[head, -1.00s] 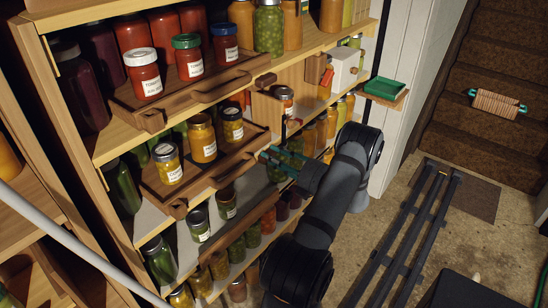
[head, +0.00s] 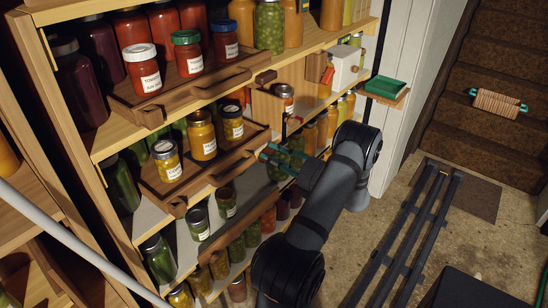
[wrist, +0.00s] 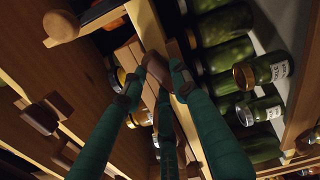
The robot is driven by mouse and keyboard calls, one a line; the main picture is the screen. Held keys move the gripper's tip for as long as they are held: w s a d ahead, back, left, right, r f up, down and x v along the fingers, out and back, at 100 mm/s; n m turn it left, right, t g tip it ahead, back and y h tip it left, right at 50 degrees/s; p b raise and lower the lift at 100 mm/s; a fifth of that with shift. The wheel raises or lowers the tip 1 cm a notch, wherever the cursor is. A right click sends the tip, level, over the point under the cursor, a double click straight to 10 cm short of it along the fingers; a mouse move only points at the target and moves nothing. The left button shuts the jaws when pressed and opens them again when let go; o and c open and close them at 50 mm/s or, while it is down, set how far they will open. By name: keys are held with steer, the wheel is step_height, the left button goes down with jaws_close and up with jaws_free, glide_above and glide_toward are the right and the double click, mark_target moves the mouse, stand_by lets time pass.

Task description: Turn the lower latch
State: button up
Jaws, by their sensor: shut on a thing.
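The lower latch, a small brown wooden piece (wrist: 158,69), shows in the wrist view on a pale wooden shelf edge. My gripper (wrist: 153,80) has its teal fingers around it and is shut on it. In the head view my gripper (head: 270,154) reaches in from the right at the right end of the lower wooden tray (head: 222,173). The latch itself is too small and covered by the fingers to make out there.
The lower tray holds several yellow jars, one of them a jar (head: 167,158) with a label. The upper tray (head: 195,92) with red jars is above. Jars of green pickles (wrist: 262,69) stand close beside the fingers. The floor (head: 410,222) at the right is partly clear.

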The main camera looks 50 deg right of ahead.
steer(key=n, duration=0.2)
steer(key=n+b, duration=0.1)
steer(key=shift+a+f+n+b, duration=0.1)
steer(key=shift+f+n+b, duration=0.1)
steer(key=shift+n+b, duration=0.15)
steer(key=shift+a+f+n+b, duration=0.1)
steer(key=shift+n+b, duration=1.65)
steer(key=shift+n, duration=0.8)
steer(key=shift+a+f+n+b, duration=0.1)
steer(key=shift+n+b, duration=1.6)
steer(key=shift+n, duration=0.8)
steer(key=shift+r, duration=0.1)
steer(key=o, duration=1.2)
steer(key=shift+c, duration=0.2)
steer(key=s, duration=1.2)
steer(key=shift+a, duration=0.15)
